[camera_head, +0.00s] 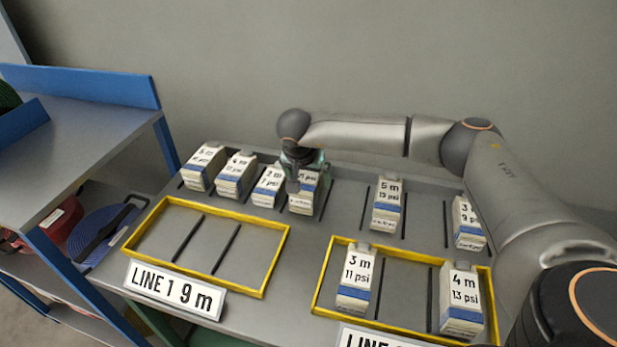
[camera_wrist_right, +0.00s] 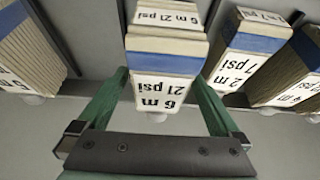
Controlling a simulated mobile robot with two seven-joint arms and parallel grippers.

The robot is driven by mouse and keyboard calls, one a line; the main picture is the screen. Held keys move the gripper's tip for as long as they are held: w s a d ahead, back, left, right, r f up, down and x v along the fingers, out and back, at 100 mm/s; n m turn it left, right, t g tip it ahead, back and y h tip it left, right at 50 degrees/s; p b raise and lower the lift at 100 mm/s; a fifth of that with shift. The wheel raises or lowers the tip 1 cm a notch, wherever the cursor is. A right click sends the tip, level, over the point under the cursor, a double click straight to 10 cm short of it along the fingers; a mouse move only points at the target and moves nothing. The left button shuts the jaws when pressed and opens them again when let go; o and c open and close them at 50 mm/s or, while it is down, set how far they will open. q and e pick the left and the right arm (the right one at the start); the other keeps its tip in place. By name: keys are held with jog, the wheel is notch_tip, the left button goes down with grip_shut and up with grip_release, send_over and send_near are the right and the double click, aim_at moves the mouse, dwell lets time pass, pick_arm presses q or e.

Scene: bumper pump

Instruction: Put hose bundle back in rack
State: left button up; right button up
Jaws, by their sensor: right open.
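The hose bundles are white-and-blue labelled blocks. One bundle marked 6 m 21 psi (camera_wrist_right: 165,65) stands in the back row; in the head view this bundle (camera_head: 303,201) is partly covered by my right gripper (camera_head: 304,168). In the right wrist view the gripper's (camera_wrist_right: 158,88) green fingers are open on either side of the bundle, with visible gaps. The rack (camera_head: 344,205) is the grey slotted back strip with dark dividers. Several bundles stand to the left there, a 5 m 13 psi bundle (camera_head: 387,203) to the right and another bundle (camera_head: 467,222) farther right. My left gripper is out of view.
The left yellow frame (camera_head: 155,208), labelled LINE 1 9 m (camera_head: 175,290), is empty. The right yellow frame (camera_head: 322,285) holds an 11 psi bundle (camera_head: 355,281) and a 13 psi bundle (camera_head: 460,300), with room between them. A blue-edged shelf (camera_head: 80,135) stands at left.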

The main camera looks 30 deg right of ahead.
jog(key=v, duration=1.2)
jog(key=shift+s+r, duration=0.1)
jog(key=shift+r, duration=0.05)
